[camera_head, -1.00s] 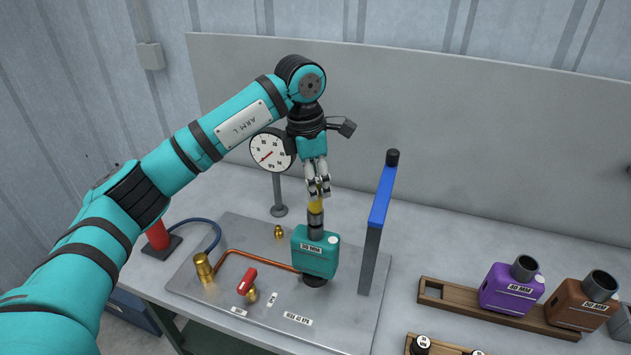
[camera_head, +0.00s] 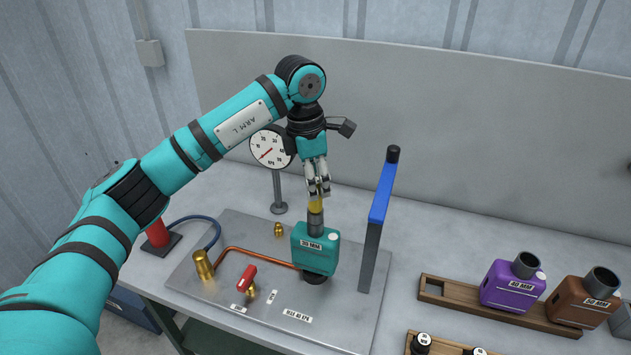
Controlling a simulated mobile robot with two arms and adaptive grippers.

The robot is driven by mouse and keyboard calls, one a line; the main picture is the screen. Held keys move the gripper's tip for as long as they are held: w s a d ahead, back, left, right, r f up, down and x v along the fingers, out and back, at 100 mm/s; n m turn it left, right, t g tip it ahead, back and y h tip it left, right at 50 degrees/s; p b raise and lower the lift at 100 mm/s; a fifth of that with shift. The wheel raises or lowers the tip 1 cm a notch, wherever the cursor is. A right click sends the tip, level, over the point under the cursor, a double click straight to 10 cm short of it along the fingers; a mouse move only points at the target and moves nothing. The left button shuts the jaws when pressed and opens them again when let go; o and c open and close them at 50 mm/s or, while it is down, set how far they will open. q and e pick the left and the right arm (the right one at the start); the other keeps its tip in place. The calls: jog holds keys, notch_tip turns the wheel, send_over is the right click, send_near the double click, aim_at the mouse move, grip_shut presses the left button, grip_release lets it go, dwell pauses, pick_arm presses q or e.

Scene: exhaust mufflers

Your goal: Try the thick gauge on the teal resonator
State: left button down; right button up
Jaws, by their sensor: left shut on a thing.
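The teal resonator (camera_head: 316,250) stands upright on the metal test plate, labelled 30 MM, with a grey neck (camera_head: 315,224) pointing up. My left gripper (camera_head: 317,190) is directly above the neck, pointing down and shut on a yellow piece, the gauge (camera_head: 316,205). The gauge's lower end is at the mouth of the neck; how far it sits inside I cannot tell. My right gripper is not in view.
A blue-topped post (camera_head: 381,196) stands close right of the resonator. A dial (camera_head: 270,149) stands behind left. A red-handled valve (camera_head: 247,277) and copper pipe are in front left. Purple (camera_head: 511,287) and brown (camera_head: 584,299) mufflers sit in a wooden rack (camera_head: 470,306) at right.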

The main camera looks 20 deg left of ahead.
pick_arm(q)
jog(key=shift+r, duration=0.1)
jog(key=shift+r+p, duration=0.75)
jog(key=shift+r, duration=0.45)
jog(key=shift+r+p, duration=1.35)
jog(key=shift+r, duration=0.9)
